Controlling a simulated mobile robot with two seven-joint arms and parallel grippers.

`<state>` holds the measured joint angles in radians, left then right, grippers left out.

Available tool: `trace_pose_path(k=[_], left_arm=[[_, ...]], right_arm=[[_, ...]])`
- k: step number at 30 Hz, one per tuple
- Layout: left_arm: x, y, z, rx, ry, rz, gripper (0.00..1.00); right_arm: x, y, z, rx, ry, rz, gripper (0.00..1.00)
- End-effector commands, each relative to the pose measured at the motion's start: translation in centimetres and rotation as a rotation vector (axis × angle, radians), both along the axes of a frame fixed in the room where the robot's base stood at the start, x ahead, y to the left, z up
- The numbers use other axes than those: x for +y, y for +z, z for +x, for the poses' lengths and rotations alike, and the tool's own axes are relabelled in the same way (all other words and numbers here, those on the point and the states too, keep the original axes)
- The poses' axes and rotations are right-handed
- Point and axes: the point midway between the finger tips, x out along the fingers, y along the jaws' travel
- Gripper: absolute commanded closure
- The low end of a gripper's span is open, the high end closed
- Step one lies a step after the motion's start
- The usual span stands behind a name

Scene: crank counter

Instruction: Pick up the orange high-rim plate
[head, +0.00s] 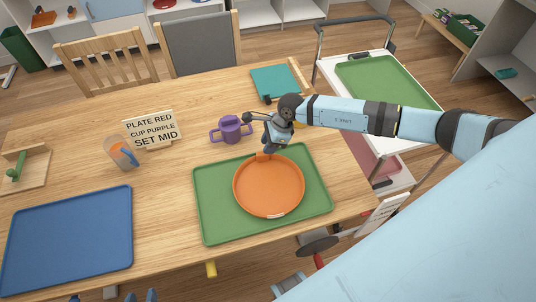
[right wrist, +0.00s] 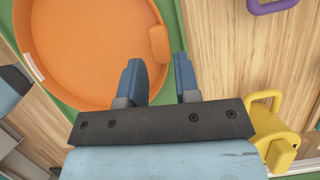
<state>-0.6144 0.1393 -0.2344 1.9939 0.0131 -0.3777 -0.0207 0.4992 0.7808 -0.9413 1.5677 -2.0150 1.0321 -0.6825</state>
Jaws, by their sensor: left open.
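The orange high-rim plate (head: 268,188) lies flat on a green tray (head: 215,225) at the table's near right. It has a small tab on its far rim and a pale label on its near rim. My right gripper (head: 268,148) is above the far rim by the tab. In the right wrist view the plate (right wrist: 85,45) fills the upper left, and the two blue fingers of my right gripper (right wrist: 158,70) stand apart, with the tab in line with their gap. I cannot tell whether they touch it. My left gripper (head: 141,296) barely shows at the bottom edge, open.
A purple two-handled cup (head: 231,129) stands left of my right gripper. A sign (head: 152,129), a clear cup (head: 121,152) and an empty blue tray (head: 68,238) are to the left. A teal mat (head: 275,82) lies behind.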

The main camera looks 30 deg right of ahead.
Motion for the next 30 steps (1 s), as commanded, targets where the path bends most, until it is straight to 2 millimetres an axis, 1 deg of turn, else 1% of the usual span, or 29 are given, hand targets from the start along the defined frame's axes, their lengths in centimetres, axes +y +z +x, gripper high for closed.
trace_pose_path(k=[2, 9, 12, 15, 20, 23, 24, 30], left_arm=[[0.0, 0.2, 0.0, -0.001, 0.0, 0.0, 0.57], [0.0, 0.9, 0.0, -0.001, 0.0, 0.0, 0.57], [0.0, 0.9, 0.0, -0.002, -0.001, 0.0, 0.57], [0.0, 0.9, 0.0, -0.001, -0.001, 0.001, 0.57], [0.0, 0.9, 0.0, -0.001, 0.0, 0.0, 0.57], [0.0, 0.9, 0.0, -0.001, -0.001, 0.001, 0.57], [0.0, 0.9, 0.0, -0.001, -0.001, 0.001, 0.57], [0.0, 0.8, 0.0, 0.0, 0.0, 0.0, 0.57]], right_arm=[[0.3, -0.5, 0.0, 0.002, 0.0, 0.002, 0.7], [1.5, -3.7, 0.5, 0.003, 0.0, 0.002, 0.7], [1.8, -4.6, 0.6, 0.001, -0.001, 0.002, 0.7], [1.9, -4.9, 0.7, 0.001, -0.001, 0.002, 0.7], [1.9, -4.9, 0.7, 0.001, 0.0, 0.001, 0.7], [1.9, -4.9, 0.7, 0.001, 0.0, 0.001, 0.91], [1.9, -4.9, 0.7, 0.001, 0.0, 0.001, 1.0], [1.9, -4.8, 0.7, 0.0, 0.0, 0.002, 1.0]])
